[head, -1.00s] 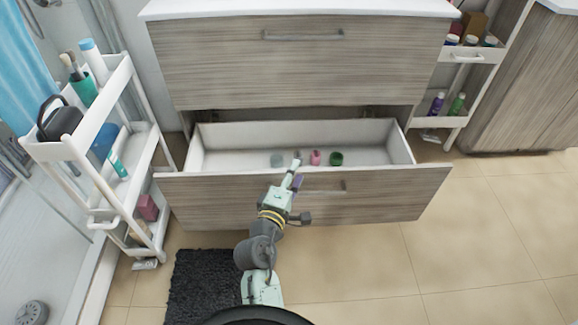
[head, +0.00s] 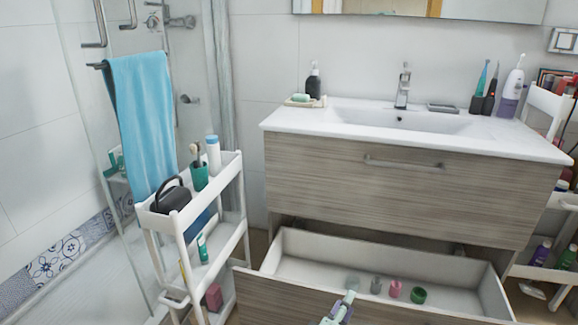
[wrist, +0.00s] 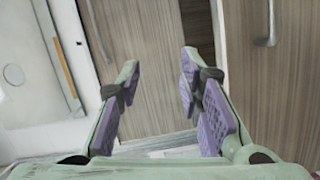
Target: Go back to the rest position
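My gripper shows in the wrist view (wrist: 160,95), with its two purple-padded fingers spread wide and nothing between them. In the head view only the end of my arm shows at the bottom edge, in front of the open lower drawer (head: 460,300). The drawer holds a few small items: a pink one (head: 395,289), a green one (head: 418,295), a dark one (head: 376,285) and a pale clear one (head: 352,282). My gripper is apart from them as far as I can see.
A white cart (head: 232,180) with bottles and a dark bag stands left of the vanity (head: 410,200). Another white shelf (head: 540,273) stands at the right. A blue towel (head: 143,120) hangs at the shower. The washbasin top (head: 300,118) holds bottles.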

